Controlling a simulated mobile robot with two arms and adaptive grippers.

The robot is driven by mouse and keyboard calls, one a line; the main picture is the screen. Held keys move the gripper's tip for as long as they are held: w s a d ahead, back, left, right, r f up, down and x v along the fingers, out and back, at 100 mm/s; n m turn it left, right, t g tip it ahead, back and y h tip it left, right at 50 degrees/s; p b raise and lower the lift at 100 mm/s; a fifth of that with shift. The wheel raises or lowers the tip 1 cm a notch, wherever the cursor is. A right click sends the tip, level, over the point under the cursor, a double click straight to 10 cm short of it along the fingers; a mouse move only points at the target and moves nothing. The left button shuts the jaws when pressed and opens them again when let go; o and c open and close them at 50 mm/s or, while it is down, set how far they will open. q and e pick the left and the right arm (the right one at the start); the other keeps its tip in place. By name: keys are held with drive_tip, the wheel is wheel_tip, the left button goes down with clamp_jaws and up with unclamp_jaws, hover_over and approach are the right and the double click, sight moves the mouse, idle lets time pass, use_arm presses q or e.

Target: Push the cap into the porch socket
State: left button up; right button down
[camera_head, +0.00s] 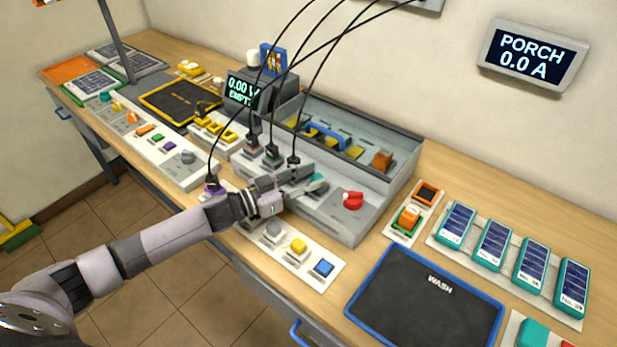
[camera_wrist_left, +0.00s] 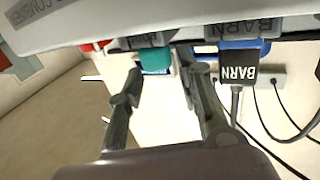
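A teal cap (camera_wrist_left: 155,61) shows in the wrist view, directly at a dark labelled socket block (camera_wrist_left: 150,41) on the pale housing. The label is too small to read surely, and I cannot tell how deep the cap sits. In the head view a teal piece (camera_head: 318,184) shows just beyond my left gripper (camera_head: 296,187). In the wrist view the two fingers of this gripper (camera_wrist_left: 165,95) stand apart, one on each side of the cap's line, with nothing between their tips. My right gripper is not in view.
A black plug marked BARN (camera_wrist_left: 238,73) and its cable sit right beside the right finger. Black cables (camera_head: 300,95) hang over the bench. A red knob (camera_head: 352,200) is right of the gripper. The WASH mat (camera_head: 420,305) is bare. A wall display (camera_head: 530,55) reads PORCH 0.0 A.

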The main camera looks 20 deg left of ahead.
use_arm(q)
drive_tip(key=p+v, duration=0.3)
drive_tip(key=v, duration=0.8)
idle(0.6)
idle(0.5)
